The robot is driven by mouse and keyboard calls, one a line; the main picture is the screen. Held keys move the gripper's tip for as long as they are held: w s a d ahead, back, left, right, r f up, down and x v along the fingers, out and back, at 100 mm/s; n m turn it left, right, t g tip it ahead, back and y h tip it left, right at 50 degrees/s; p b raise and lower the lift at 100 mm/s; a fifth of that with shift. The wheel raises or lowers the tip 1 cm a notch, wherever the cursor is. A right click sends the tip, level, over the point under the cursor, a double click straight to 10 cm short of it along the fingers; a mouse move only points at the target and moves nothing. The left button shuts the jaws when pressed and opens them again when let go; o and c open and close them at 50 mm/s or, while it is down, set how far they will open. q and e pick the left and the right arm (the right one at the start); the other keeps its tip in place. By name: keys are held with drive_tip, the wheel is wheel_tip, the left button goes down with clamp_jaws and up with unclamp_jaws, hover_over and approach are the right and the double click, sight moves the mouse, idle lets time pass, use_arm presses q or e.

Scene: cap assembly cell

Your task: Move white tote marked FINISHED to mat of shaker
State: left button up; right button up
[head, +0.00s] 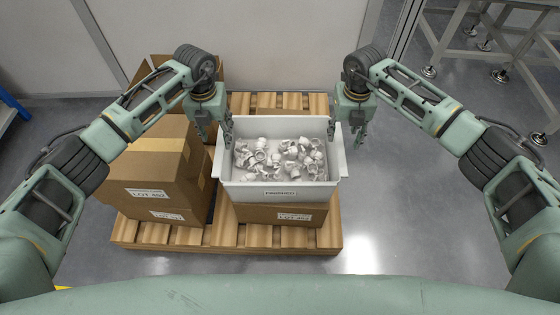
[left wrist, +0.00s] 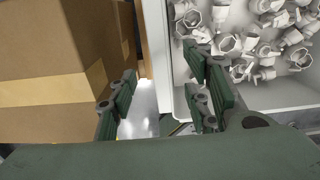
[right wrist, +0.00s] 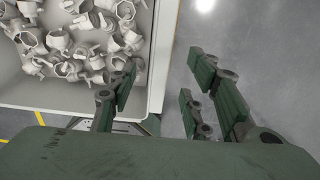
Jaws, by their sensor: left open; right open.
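The white tote (head: 262,197) with a label on its front wall sits on a cardboard box on the pallet, full of white fittings (head: 280,158). My left gripper (head: 215,138) is open at the tote's left side. In the left wrist view its fingers (left wrist: 163,95) stand either side of the tote's left wall (left wrist: 156,60). My right gripper (head: 348,135) is open at the right side. In the right wrist view its fingers (right wrist: 168,92) stand either side of the right wall (right wrist: 158,65). I cannot tell whether either touches it. No shaker or mat shows.
A taped cardboard box (head: 158,175) stands close to the tote's left, with another box behind. The wooden pallet (head: 226,236) carries them. A wall (head: 270,45) rises behind. Grey metal frames (head: 480,45) stand at the back right. The floor (head: 400,220) right of the pallet is clear.

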sight(220, 147)
use_arm(q)
drive_tip(key=shift+f, duration=3.9)
use_arm(e)
drive_tip(key=shift+f, duration=3.9)
use_arm(q)
drive_tip(key=shift+c, duration=0.4)
use_arm(e)
drive_tip(key=shift+c, duration=0.4)
use_arm(q)
clamp_jaws()
use_arm(e)
clamp_jaws()
use_arm(q)
drive_tip(key=shift+w+r, duration=0.1)
use_arm(e)
drive_tip(key=shift+w+r, duration=0.1)
